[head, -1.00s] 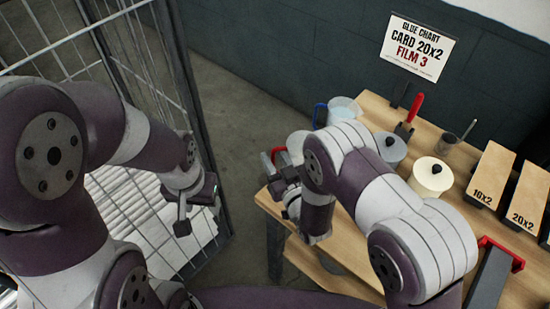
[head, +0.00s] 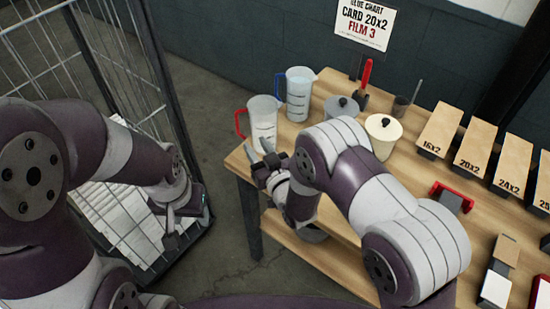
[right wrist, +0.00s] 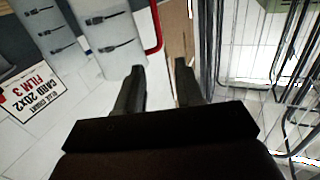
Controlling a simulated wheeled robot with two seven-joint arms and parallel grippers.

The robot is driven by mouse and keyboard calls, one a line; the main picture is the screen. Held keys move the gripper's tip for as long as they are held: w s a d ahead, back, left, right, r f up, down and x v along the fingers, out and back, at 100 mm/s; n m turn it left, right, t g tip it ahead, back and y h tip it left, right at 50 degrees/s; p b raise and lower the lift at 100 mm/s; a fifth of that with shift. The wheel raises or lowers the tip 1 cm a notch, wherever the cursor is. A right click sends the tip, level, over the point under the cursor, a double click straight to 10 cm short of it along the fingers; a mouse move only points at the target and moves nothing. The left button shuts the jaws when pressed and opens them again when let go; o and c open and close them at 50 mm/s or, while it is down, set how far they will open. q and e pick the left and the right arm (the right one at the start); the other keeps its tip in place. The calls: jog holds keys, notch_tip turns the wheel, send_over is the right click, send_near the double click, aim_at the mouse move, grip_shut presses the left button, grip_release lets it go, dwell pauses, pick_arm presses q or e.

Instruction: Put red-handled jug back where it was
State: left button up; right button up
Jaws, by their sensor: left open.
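The red-handled jug (head: 264,122) stands upright on the back left corner of the wooden table, its red handle facing left. It also shows in the right wrist view (right wrist: 112,30), with the handle beside it. My right gripper (head: 258,150) is just in front of the jug, low over the table's left end. In the right wrist view its two fingers (right wrist: 160,82) are apart with nothing between them, short of the jug. My left gripper (head: 182,228) is open and empty by the wire cage, far from the jug.
A blue-handled jug (head: 299,94) stands just behind and right of it. A grey lidded pot (head: 341,109) and a cream lidded pot (head: 383,136) stand further right. Labelled boxes (head: 441,130) line the table's right side. A wire cage trolley (head: 150,75) is left, across a floor gap.

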jog(key=s+d+r+m+g+h, duration=0.15)
jog(key=d+g+h, duration=0.25)
jog(key=d, duration=0.4)
jog(key=s+d+r+m+g+h, duration=0.1)
jog(key=s+d+m+g+h, duration=0.2)
jog(key=d, duration=0.6)
jog(key=s+d+r+g+h, duration=0.1)
jog(key=s+d+g, duration=0.2)
jog(key=s, duration=0.5)
jog(key=s+d+r+m+g, duration=0.1)
jog(key=s+d+g, duration=0.3)
jog(key=s, duration=0.4)
jog(key=shift+s+h, duration=0.35)
jog(key=shift+h, duration=0.05)
